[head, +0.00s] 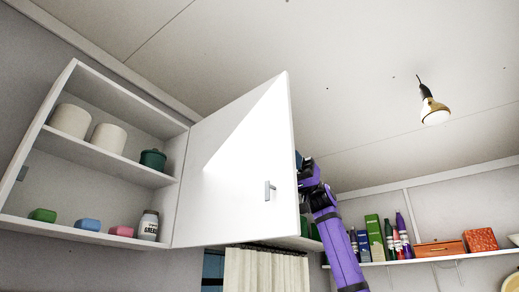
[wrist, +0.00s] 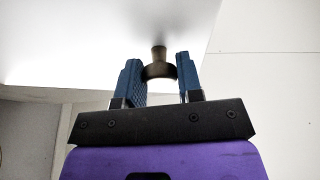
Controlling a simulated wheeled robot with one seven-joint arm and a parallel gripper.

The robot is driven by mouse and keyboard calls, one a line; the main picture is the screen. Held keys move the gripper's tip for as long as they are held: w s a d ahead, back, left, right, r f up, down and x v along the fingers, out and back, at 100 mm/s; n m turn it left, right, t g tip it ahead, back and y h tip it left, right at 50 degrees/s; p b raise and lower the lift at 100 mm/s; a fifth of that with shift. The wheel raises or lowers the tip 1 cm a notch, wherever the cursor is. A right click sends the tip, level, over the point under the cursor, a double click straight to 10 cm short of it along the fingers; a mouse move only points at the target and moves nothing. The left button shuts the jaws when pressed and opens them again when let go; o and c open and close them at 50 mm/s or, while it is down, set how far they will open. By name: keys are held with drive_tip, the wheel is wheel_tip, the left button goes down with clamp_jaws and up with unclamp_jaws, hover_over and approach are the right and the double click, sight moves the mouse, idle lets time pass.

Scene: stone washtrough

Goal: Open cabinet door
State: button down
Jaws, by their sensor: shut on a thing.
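The white cabinet (head: 183,150) on the wall stands open, with its shelves in full view. Its door (head: 235,165) is swung out on the cabinet's right side, and a small metal latch (head: 270,190) shows on the face towards me. My gripper (wrist: 159,66) is shut on a round dark knob (wrist: 158,71) on the door's other face, a blue finger on each side. In the head view the wrist shows past the door's free edge; the fingertips and knob are hidden there.
The cabinet holds pale canisters (head: 70,121), a green pot (head: 152,160), coloured blocks (head: 88,225) and a jar (head: 149,226). A wall shelf (head: 440,256) with bottles and boxes is at the right. A bulb (head: 434,110) hangs from the ceiling. A curtain (head: 265,273) is below.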

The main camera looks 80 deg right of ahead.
drive_tip(key=s+d+n+g+y, duration=0.2)
drive_tip(key=d+g, duration=0.4)
drive_tip(key=d, duration=0.5)
drive_tip(key=shift+r+n, duration=0.15)
drive_tip(key=shift+n, duration=0.55)
drive_tip(key=c, duration=0.8)
unclamp_jaws()
drive_tip(key=shift+w+a, duration=0.1)
